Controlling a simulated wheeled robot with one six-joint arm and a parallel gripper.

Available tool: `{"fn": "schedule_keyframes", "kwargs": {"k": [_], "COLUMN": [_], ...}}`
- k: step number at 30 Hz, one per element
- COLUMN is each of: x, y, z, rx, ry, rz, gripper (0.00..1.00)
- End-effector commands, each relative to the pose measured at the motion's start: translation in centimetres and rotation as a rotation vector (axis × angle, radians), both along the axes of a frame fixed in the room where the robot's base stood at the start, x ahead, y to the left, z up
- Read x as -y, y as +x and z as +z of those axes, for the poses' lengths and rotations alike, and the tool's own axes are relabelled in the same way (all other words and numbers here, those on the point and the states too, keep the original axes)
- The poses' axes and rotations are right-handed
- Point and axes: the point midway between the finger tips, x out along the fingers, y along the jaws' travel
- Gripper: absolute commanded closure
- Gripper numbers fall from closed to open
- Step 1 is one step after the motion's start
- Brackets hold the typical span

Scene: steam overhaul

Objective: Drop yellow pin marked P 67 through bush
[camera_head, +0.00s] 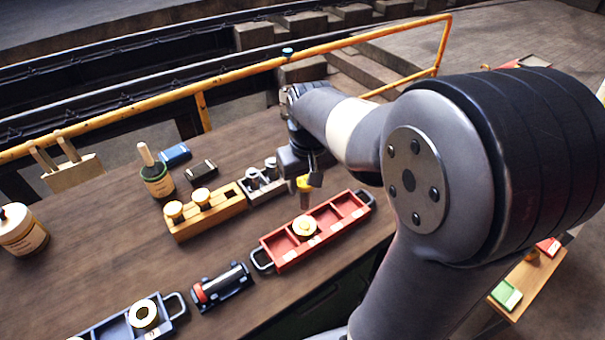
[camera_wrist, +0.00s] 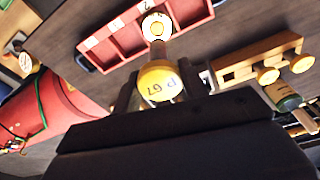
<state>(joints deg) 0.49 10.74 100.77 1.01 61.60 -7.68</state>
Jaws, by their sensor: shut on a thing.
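My gripper (camera_head: 308,181) is shut on the yellow pin (camera_head: 304,187) and holds it above the bench, beyond the red tray in the head view. In the wrist view, the pin's round yellow head (camera_wrist: 158,82), marked P 67, faces the camera between the jaws (camera_wrist: 157,92). A pale ring-shaped bush (camera_head: 305,226) sits in a middle compartment of the red tray (camera_head: 265,243). The pin appears apart from the bush in the head view.
A wooden rack (camera_head: 210,219) holds two brass-topped pins; a grey rack (camera_head: 262,186) stands beside it. A dark cylinder with a red band (camera_head: 222,287) and a blue tray (camera_head: 105,326) with another ring lie lower left. A bottle (camera_head: 155,176) stands behind. The left bench has free room.

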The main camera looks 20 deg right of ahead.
Motion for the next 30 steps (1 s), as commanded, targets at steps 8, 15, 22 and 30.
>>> {"fn": "schedule_keyframes", "kwargs": {"k": [8, 15, 22, 30], "x": [0.0, 0.0, 0.0, 0.0], "y": [0.1, 0.1, 0.0, 0.1], "z": [-1.8, -3.6, -5.4, -7.5], "rx": [0.002, 0.002, 0.001, 0.001], "ry": [0.0, 0.0, 0.0, 0.0], "rz": [0.0, 0.0, 0.0, 0.0], "gripper": [1.0, 1.0, 1.0, 1.0]}}
